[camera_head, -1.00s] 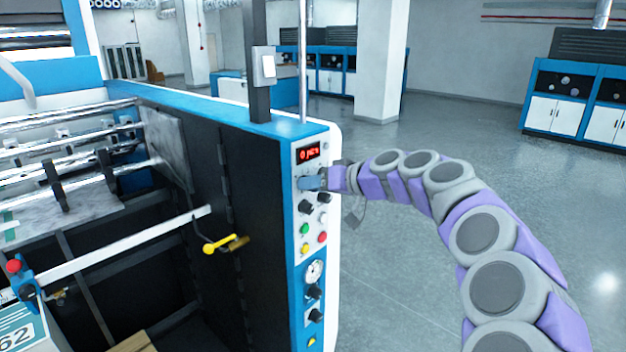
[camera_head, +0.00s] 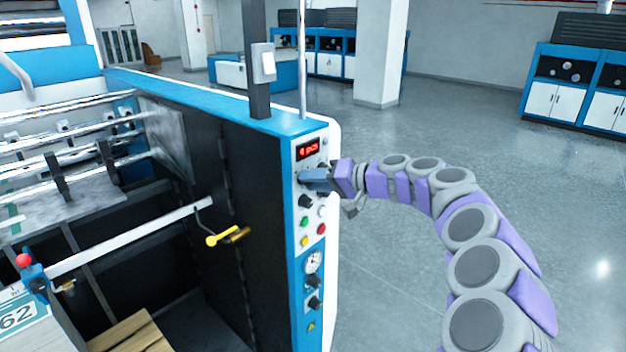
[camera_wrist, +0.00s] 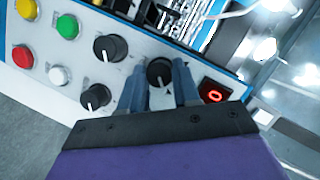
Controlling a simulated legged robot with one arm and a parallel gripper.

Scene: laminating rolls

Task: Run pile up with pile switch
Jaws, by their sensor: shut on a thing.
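The control panel (camera_head: 296,222) is the narrow white front of the blue and black machine. My gripper (camera_head: 306,177) is at its upper part, just below the red digital display (camera_head: 308,149). In the wrist view my gripper (camera_wrist: 160,90) has its two blue-grey fingers on either side of a black rotary knob (camera_wrist: 159,72), shut on it. The display (camera_wrist: 214,95) is right of the fingers there. Two other black knobs, an upper one (camera_wrist: 109,47) and a lower one (camera_wrist: 95,96), sit to the left. Which knob is the pile switch cannot be read from labels.
Green (camera_wrist: 67,26), yellow (camera_wrist: 27,8), red (camera_wrist: 22,56) and white (camera_wrist: 60,76) buttons sit on the same panel. A gauge (camera_head: 313,262) is lower down. A yellow-handled crank (camera_head: 222,238) sticks out at the machine's side. The floor right of the machine is clear.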

